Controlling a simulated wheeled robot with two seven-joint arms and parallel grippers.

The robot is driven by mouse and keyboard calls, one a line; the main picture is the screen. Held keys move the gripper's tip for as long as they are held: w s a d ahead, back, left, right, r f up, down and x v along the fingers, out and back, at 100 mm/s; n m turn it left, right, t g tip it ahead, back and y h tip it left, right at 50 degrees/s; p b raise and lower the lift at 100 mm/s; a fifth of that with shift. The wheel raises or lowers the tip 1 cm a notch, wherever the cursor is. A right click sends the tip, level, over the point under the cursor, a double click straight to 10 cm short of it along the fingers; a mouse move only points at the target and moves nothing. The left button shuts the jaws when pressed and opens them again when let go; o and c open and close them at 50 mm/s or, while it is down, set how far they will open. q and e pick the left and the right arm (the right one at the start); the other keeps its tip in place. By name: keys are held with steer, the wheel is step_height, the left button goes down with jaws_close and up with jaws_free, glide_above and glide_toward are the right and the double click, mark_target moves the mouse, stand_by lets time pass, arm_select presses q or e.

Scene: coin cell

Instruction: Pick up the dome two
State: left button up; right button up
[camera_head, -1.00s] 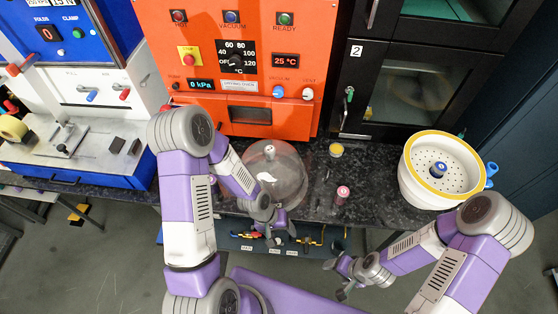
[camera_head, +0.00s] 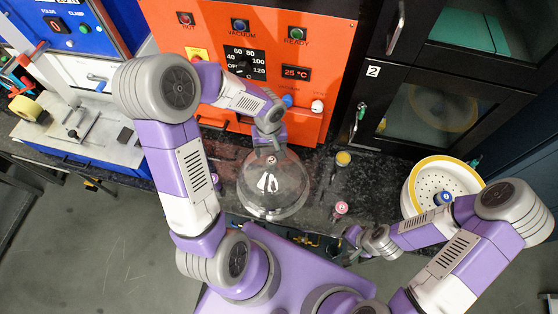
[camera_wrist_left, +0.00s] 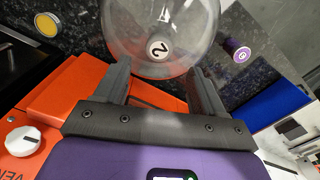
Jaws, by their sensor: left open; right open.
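Dome two (camera_head: 273,190) is a clear glass dome on the dark speckled bench, in front of the orange oven. Its knob with a black "2" label (camera_wrist_left: 158,49) shows in the left wrist view. My left gripper (camera_head: 272,147) is open at the dome's oven side, near its top. In the left wrist view its two fingers (camera_wrist_left: 158,75) are spread apart, with the knob just beyond and between them; I cannot tell whether they touch the glass. My right gripper (camera_head: 350,243) is open and empty, low in front of the bench, right of the dome.
The orange oven (camera_head: 300,65) stands close behind my left gripper. A yellow-topped jar (camera_head: 343,158) and a pink-topped vial (camera_head: 340,208) stand right of the dome. A white perforated bowl (camera_head: 411,190) with a yellow rim is farther right, partly behind my right arm.

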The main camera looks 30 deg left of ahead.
mark_target(272, 160)
arm_select(q)
steer(key=f, duration=0.6)
steer(key=shift+s+d+f, duration=0.2)
steer(key=shift+s+d, duration=0.05)
steer(key=shift+d, duration=0.05)
steer(key=shift+w+f, duration=0.1)
steer(key=shift+f, duration=0.35)
jaws_close()
